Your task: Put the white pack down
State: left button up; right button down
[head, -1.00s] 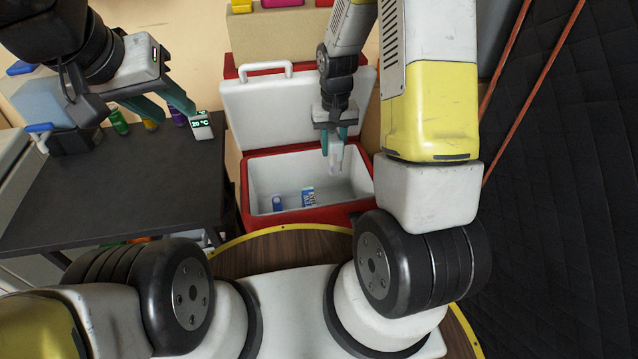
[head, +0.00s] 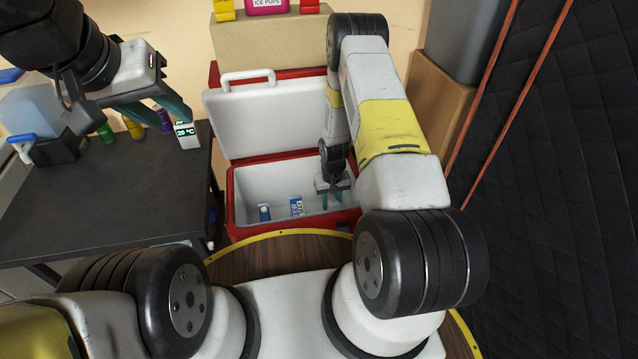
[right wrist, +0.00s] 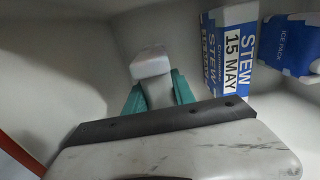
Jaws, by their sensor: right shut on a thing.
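My right gripper (head: 335,197) is down inside the open red and white cooler (head: 290,222), near its right end. In the right wrist view its teal fingers (right wrist: 158,88) are shut on the white pack (right wrist: 151,61), whose top shows between them. The pack is hardly visible in the head view. Whether it touches the cooler floor I cannot tell. My left gripper (head: 160,112) is open and empty above the dark table.
A blue and white stew carton (head: 297,206) and a blue ice pack (head: 264,212) stand in the cooler to the left. The raised lid (head: 265,115) is behind. A temperature display (head: 186,132) and bottles are on the dark table (head: 120,190).

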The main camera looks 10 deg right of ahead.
jog(key=shift+f, duration=2)
jog(key=shift+f, duration=0.1)
jog(key=shift+f, duration=0.15)
jog(key=c, duration=1)
grip_release()
jog(key=shift+c, duration=0.2)
